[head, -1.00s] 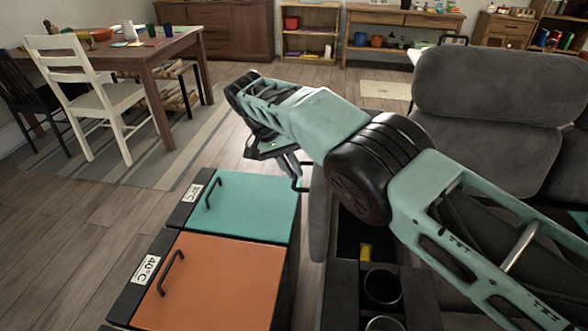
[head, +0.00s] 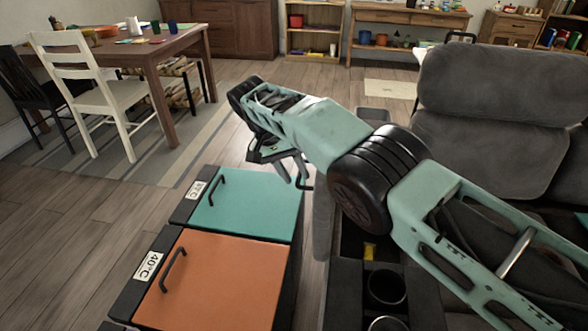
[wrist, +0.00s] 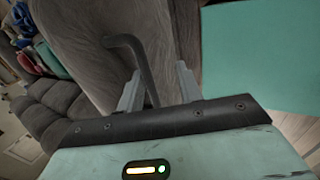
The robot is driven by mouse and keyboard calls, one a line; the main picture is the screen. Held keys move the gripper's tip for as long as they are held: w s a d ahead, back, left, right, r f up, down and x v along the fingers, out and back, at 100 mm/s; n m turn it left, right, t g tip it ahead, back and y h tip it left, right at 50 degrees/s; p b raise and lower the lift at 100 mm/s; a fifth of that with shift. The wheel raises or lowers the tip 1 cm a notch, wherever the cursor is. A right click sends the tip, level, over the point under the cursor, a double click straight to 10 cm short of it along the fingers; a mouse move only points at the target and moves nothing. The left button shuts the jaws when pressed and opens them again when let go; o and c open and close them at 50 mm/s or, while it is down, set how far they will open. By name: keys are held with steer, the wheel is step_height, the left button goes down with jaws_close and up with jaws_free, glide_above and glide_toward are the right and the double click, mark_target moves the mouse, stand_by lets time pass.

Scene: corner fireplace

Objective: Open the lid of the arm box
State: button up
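The arm box (head: 350,238) is the dark compartment in the grey sofa's armrest, standing open in the head view. Its grey lid (head: 323,215) stands about upright along the compartment's left side. A black bent handle (head: 305,184) is on the lid's outer face. In the wrist view the handle (wrist: 147,68) passes between my gripper's fingers (wrist: 158,78), with the grey lid fabric (wrist: 90,50) behind it. My gripper (head: 292,172) is open around the handle, with gaps beside the bar. Whether a finger touches it I cannot tell. A yellow object (head: 369,252) shows inside the box.
A cooler with a teal lid (head: 245,205) and an orange lid (head: 212,280) stands left of the armrest. Cup holders (head: 386,287) are in front of the compartment. The sofa back (head: 500,85) is at right. A dining table (head: 150,50) and chairs are far left. Floor between is clear.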

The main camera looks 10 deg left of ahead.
steer(key=shift+r, duration=0.3)
step_height(320, 180, up, 10)
steer(key=p, duration=0.5)
stand_by(0.3)
